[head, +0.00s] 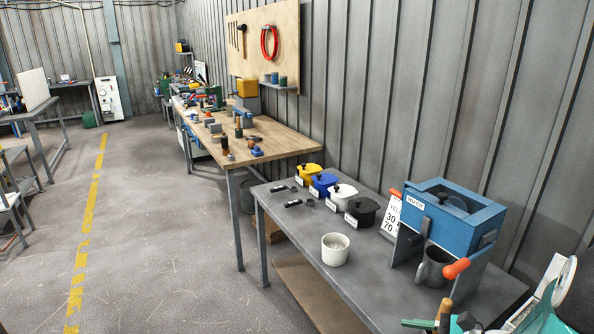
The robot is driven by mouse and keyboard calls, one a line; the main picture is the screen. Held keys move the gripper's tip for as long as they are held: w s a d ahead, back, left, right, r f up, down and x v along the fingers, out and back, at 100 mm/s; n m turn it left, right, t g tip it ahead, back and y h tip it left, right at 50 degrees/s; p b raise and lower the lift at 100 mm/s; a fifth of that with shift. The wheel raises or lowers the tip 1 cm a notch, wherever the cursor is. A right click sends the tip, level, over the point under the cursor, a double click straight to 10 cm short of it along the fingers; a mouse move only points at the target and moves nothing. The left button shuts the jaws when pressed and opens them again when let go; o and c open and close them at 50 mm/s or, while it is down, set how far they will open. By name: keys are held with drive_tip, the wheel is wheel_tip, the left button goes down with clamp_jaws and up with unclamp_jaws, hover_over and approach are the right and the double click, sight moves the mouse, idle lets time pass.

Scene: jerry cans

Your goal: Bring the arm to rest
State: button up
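My arm and my gripper do not show in the head view, so whether the gripper is open or shut cannot be seen. A grey table (318,248) stands at the right. At its back is a row of small lidded containers: yellow (309,173), blue (324,185), white (343,195) and black (362,211). A white cup (335,249) stands near the table's front edge. A blue machine (453,213) with orange handles stands on the table's right part, with a grey mug (433,267) in it.
A wooden workbench (276,140) with tools and parts runs along the corrugated wall behind the grey table. A pegboard (262,45) hangs above it. A teal and white device (545,305) is cut off at bottom right. The concrete floor (150,230) at left is open, with a yellow line.

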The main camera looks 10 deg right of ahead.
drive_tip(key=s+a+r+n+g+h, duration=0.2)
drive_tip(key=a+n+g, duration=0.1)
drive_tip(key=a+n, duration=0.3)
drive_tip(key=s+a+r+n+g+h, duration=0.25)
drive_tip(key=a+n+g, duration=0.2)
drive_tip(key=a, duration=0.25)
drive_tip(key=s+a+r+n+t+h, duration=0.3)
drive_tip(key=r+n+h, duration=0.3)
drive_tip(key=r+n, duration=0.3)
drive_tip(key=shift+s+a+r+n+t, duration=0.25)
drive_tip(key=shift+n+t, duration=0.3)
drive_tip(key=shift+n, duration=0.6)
